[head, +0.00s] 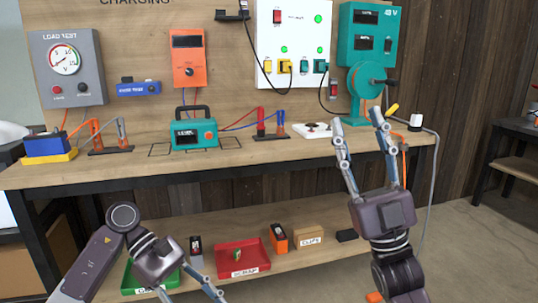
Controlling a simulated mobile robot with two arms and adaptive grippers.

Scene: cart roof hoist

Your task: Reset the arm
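My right gripper (358,124) is raised at the front edge of the bench (250,164). Its two fingers are spread apart and point up, with nothing visible between them. A teal crank device (366,82) stands just behind it, and a yellow piece (392,109) shows beside the right fingertip; I cannot tell whether they touch. My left gripper (190,294) is low at the bottom edge, in front of the lower shelf. Its fingers point down and are spread apart, with the tips at or past the picture's edge. No held object shows in it.
The bench top holds a teal meter (194,134), a blue-and-yellow block (48,147) and a white plate (311,130). On the lower shelf are a green tray (131,281), a red tray (265,253) and a cardboard box (308,237). Floor at right is mostly clear.

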